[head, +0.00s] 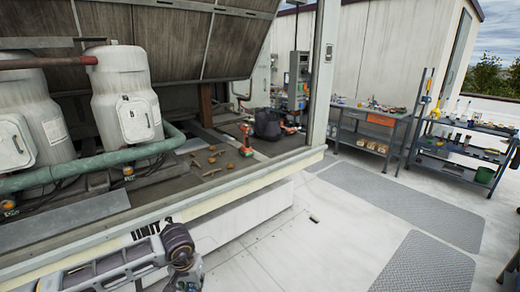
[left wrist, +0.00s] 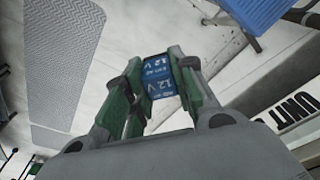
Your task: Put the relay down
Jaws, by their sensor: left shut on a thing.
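The relay (left wrist: 158,82) is a small blue block with white "12 V" lettering. In the left wrist view it sits between the green-padded fingers of my left gripper (left wrist: 157,68), which is shut on it. The relay is held above the pale roof floor, with no surface seen touching it. In the head view my left arm comes in at the bottom left, and its gripper and the relay are not clearly visible there. My right gripper is not in view.
The open cooler housing (head: 215,196) has loose brown pieces and a drill (head: 246,140) on its deck. A workbench (head: 366,131) and a cart of tools (head: 465,150) stand at the right. Grey mats (head: 400,205) lie on the floor. A small dark object (head: 313,219) lies near the housing.

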